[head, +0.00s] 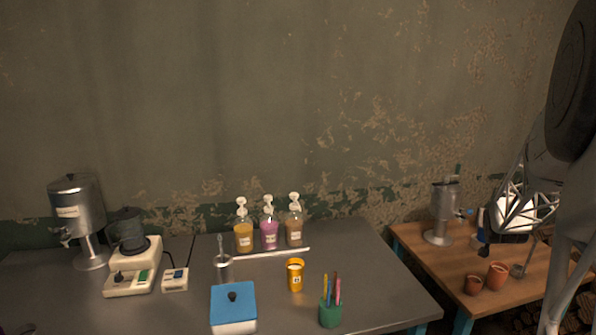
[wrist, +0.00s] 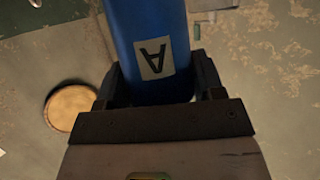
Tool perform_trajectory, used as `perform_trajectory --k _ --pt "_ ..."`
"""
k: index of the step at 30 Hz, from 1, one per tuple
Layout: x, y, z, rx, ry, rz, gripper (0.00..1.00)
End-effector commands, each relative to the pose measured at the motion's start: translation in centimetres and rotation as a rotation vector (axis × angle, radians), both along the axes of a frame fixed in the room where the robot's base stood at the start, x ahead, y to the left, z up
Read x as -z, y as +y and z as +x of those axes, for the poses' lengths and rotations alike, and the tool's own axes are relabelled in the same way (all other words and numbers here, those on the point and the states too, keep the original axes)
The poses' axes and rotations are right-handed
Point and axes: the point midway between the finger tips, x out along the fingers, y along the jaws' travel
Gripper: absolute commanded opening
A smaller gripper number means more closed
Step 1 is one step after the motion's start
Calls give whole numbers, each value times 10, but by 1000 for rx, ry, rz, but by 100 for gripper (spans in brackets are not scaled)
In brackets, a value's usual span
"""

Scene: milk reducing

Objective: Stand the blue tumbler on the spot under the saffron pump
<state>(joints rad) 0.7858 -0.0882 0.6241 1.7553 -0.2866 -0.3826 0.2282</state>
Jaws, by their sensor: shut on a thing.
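The blue tumbler (wrist: 178,25) fills the upper middle of the wrist view, with a pale label bearing an upside-down letter A. My gripper (wrist: 158,82) is shut on it, one dark finger at each side. The tumbler's far end is cut off by the frame. The saffron pump (head: 244,238) is the leftmost of three pump bottles on the grey table. A pale strip (head: 262,253) lies before them; no separate spot is distinct.
A yellow cup (head: 295,276), a green pen holder (head: 331,313), a blue-lidded box (head: 233,302) and a glass with a stirrer (head: 223,265) stand in front of the pumps. The wooden table (head: 448,272) holds terracotta pots (head: 497,275).

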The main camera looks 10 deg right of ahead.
Motion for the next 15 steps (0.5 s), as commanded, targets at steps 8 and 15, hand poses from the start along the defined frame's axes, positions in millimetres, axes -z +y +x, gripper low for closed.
perform_trajectory --k 8,15 --pt "-6 37 15 -36 0 -1 32" --pt "-11 68 26 -68 -1 0 32"
